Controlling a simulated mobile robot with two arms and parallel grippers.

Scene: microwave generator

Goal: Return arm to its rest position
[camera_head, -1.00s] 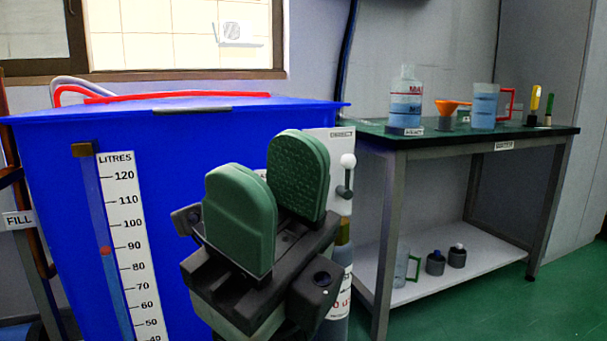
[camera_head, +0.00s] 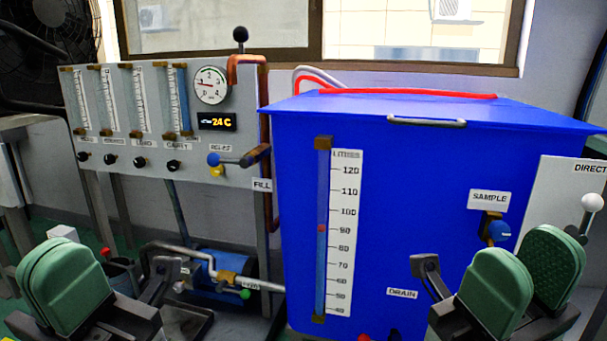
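My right gripper (camera_head: 525,280) is at the lower right in the head view, in front of the blue tank's right part. Its two green pads stand apart with nothing visible between them. My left gripper (camera_head: 65,285) is at the lower left. Its green pad surfaces overlap from this angle, so the gap between them is hidden. Neither gripper is seen holding anything.
The blue tank (camera_head: 410,200) with a litre scale (camera_head: 343,230) fills the right centre. A grey gauge panel (camera_head: 195,115) with knobs stands left of it. A pipe (camera_head: 265,287) and blue pump (camera_head: 215,268) lie low between them. A white-knobbed lever (camera_head: 591,203) is at the right.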

